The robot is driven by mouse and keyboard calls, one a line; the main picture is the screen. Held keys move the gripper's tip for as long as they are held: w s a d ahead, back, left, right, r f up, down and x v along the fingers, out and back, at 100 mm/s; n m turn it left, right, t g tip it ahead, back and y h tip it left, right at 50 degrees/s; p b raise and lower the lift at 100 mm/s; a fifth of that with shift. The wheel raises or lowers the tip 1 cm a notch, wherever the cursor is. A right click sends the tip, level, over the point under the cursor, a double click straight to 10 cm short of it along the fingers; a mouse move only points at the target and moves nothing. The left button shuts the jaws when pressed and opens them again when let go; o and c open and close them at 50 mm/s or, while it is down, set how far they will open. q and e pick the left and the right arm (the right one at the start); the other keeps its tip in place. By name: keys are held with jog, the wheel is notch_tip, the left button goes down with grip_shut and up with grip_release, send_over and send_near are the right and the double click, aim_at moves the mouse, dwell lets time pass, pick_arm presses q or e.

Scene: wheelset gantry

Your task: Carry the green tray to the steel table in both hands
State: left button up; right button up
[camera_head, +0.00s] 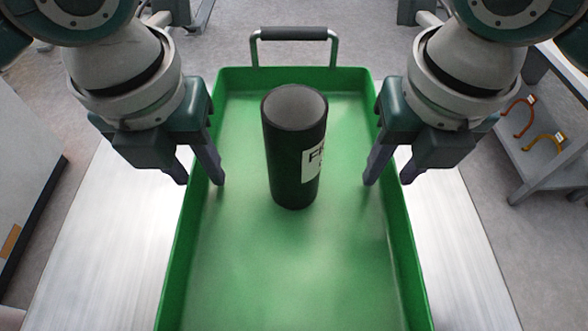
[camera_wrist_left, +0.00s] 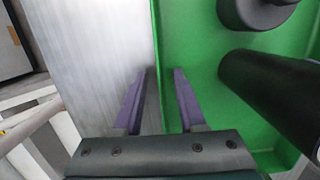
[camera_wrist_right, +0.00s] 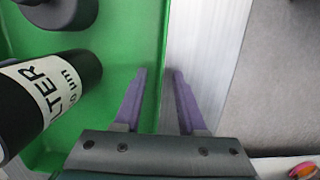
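The green tray (camera_head: 245,265) lies level on a brushed metal surface (camera_head: 85,270). A black cylinder (camera_head: 285,160) with a white label stands upright in it. My left gripper (camera_head: 200,182) is open at the tray's left wall. In the left wrist view its fingers (camera_wrist_left: 156,72) point down on either side of the wall, apart from each other. My right gripper (camera_head: 388,182) is open at the right wall. In the right wrist view its fingers (camera_wrist_right: 157,72) stand apart on either side of that wall. Neither gripper is closed on the tray.
A handle (camera_head: 293,34) with a dark grip rises at the far end. A pale cabinet (camera_head: 25,160) stands left. A dark round object (camera_wrist_left: 258,12) partly shows in the tray.

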pick_arm(q)
jog(key=shift+c, duration=0.3)
pick_arm(e)
jog(key=shift+c, duration=0.3)
pick_arm(q)
grip_shut()
pick_arm(e)
grip_shut()
jog(key=shift+r, duration=0.1)
dwell(0.3)
